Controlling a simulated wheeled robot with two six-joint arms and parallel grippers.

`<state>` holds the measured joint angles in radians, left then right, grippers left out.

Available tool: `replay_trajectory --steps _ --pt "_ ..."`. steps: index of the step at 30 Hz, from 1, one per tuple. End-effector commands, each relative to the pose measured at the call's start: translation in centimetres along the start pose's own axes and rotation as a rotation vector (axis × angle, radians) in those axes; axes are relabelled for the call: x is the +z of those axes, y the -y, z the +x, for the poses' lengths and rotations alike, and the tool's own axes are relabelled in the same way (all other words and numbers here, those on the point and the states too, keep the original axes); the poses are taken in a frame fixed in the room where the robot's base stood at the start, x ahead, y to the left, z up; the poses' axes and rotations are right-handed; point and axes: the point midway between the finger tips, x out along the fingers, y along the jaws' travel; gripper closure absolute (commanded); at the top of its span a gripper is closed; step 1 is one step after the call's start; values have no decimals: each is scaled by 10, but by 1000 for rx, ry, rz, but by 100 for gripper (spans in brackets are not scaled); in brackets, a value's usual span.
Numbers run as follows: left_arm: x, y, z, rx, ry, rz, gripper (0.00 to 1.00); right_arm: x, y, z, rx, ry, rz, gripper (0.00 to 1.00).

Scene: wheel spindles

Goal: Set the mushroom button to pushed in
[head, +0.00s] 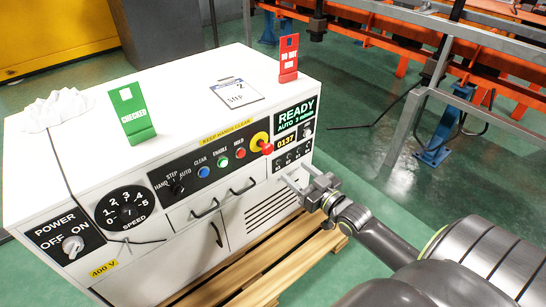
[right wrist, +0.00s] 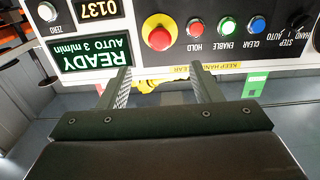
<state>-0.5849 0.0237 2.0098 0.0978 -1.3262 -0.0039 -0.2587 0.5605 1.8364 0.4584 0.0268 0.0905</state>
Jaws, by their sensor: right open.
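The mushroom button (head: 266,147) has a red cap standing out from a round yellow plate (head: 258,140) on the black front panel of the white cabinet. In the right wrist view, which shows the panel upside down, the red button (right wrist: 158,38) faces me just beyond the fingertips. My right gripper (head: 287,182) is open and empty, in front of the cabinet, lower and a little right of the button in the head view. In the right wrist view its two fingers (right wrist: 160,73) stand apart, with the button lined up between them and not touched. My left gripper is not in view.
Beside the button are a red HOLD button (head: 240,153), a green ENABLE button (head: 222,162) and a blue CLEAR button (head: 204,172). A READY display (head: 296,116) is on the other side. Drawer handles (head: 243,187) stick out below. A wooden pallet (head: 262,268) lies under the cabinet.

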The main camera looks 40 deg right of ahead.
Motion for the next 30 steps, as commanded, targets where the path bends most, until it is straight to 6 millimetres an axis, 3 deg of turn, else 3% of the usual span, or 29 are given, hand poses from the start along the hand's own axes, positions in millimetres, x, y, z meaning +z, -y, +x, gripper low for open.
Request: replay_trajectory --steps 6,15,21,30 --pt "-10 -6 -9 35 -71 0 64 4 0 43 1 -3 2 42" --pt "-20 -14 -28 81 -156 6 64 3 0 93 1 0 1 42" --pt "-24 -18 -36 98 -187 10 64 2 0 110 1 1 1 42" --pt "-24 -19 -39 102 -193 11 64 1 0 114 1 2 1 42"
